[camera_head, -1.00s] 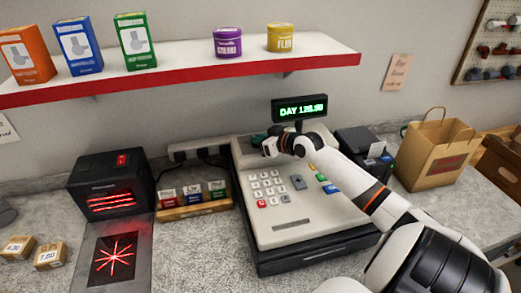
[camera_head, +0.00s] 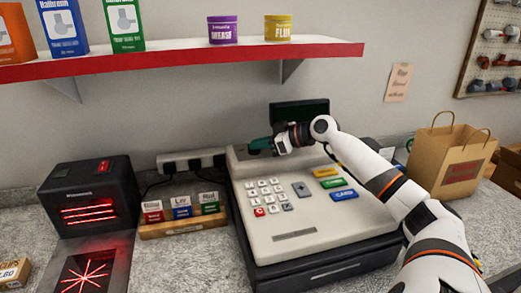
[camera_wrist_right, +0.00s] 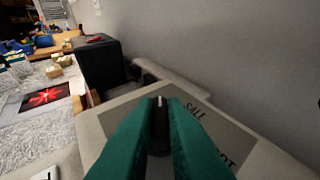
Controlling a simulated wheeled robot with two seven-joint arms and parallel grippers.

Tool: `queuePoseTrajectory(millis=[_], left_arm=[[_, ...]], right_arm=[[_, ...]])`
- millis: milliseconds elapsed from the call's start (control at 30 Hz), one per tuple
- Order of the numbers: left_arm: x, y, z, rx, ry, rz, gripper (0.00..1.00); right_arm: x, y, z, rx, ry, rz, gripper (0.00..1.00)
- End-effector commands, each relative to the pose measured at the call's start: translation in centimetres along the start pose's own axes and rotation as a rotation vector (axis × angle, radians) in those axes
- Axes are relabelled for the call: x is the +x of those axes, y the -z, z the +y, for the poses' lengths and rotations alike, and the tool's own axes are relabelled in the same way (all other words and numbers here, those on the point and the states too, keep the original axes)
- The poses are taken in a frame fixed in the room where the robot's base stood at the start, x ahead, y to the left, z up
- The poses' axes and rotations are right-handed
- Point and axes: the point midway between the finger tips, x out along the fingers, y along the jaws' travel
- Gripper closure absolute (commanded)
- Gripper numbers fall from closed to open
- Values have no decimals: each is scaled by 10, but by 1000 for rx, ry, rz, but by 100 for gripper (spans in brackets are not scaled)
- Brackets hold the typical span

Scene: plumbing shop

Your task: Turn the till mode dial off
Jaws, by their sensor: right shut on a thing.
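The cream till (camera_head: 290,232) stands on the counter. Its mode dial (camera_wrist_right: 158,132) is a dark knob with a white pointer mark, on a grey plate lettered "SALE" (camera_wrist_right: 194,112); other lettering is partly covered. My right gripper (camera_head: 262,146) reaches over the till from the right, its green fingers shut on the dial. In the right wrist view the fingers (camera_wrist_right: 158,125) lie on both sides of the knob. In the head view the gripper hides the dial. The till display (camera_head: 300,113) is dark. My left gripper is not in view.
A black scanner box (camera_head: 92,192) with red light stands left of the till, beside a small tray of cards (camera_head: 184,226). A paper bag (camera_head: 452,165) stands right. A red-edged shelf (camera_head: 180,62) with boxes and tins hangs above.

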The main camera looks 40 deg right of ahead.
Motion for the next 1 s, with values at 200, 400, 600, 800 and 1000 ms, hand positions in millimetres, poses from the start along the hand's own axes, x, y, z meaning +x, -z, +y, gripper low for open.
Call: queuePoseTrajectory(millis=[200,400,600,800,1000], left_arm=[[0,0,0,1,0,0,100],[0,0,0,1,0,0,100],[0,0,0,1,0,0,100],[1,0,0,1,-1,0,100],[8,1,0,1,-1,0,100]], right_arm=[[0,-1,0,-2,-2,-1,100],[0,-1,0,-1,-2,-2,84],[0,0,0,-1,-2,-1,67],[0,0,0,0,-2,0,67],[-12,3,0,1,-2,2,67]])
